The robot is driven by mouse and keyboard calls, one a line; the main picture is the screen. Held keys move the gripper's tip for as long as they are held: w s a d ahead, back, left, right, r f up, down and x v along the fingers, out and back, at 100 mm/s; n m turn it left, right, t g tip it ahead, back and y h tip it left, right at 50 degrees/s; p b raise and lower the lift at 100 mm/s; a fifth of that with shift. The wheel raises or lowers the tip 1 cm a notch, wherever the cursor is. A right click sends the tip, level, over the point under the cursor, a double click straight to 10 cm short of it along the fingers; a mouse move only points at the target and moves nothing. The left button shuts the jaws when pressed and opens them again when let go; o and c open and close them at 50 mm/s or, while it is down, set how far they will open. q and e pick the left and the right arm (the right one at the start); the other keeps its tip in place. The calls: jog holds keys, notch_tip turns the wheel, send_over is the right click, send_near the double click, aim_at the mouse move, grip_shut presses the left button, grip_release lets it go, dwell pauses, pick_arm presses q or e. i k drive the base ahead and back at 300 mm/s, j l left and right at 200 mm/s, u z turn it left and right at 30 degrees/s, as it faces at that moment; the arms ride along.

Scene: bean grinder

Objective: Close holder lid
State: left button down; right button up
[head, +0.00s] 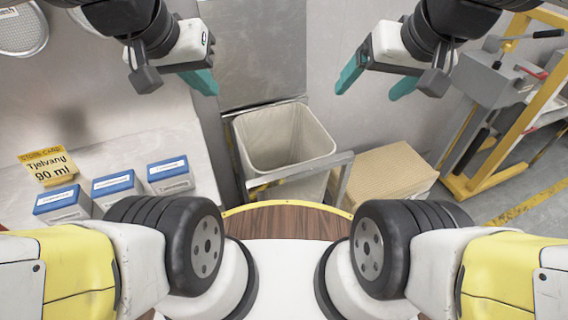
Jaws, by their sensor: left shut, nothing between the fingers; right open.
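A cream, open-topped bin (318,162) sits inside a metal frame holder (342,180) in the middle of the head view. A flat grey panel (262,50) stands upright behind the bin; it looks like the holder's lid, raised, though its hinge is not clear. The bin's mouth is uncovered. My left gripper (206,82), with teal fingers, is shut and empty in front of the left edge of the panel. My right gripper (374,86) is open and empty, above and to the right of the bin. Neither gripper appears to touch the holder or panel.
Several blue-and-white boxes (170,175) stand on a light surface at left, by a yellow label (48,165). A cardboard box (385,172) is right of the bin. A grey machine on a yellow frame (505,100) stands at far right. A brown wooden edge (285,222) lies in front.

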aim_at(260, 49)
jog(key=k, duration=1.35)
jog(key=i+l+z, duration=0.1)
jog(key=i+l, duration=0.2)
jog(key=i+l+z, duration=0.15)
jog(key=i+l, duration=0.15)
jog(key=i, duration=0.25)
jog(key=i+l+z, duration=0.1)
jog(key=i, duration=0.35)
jog(key=i+l+z, duration=0.1)
jog(key=i+l, duration=0.2)
jog(key=i, duration=0.15)
jog(key=i+l+z, duration=0.15)
jog(key=i, duration=0.3)
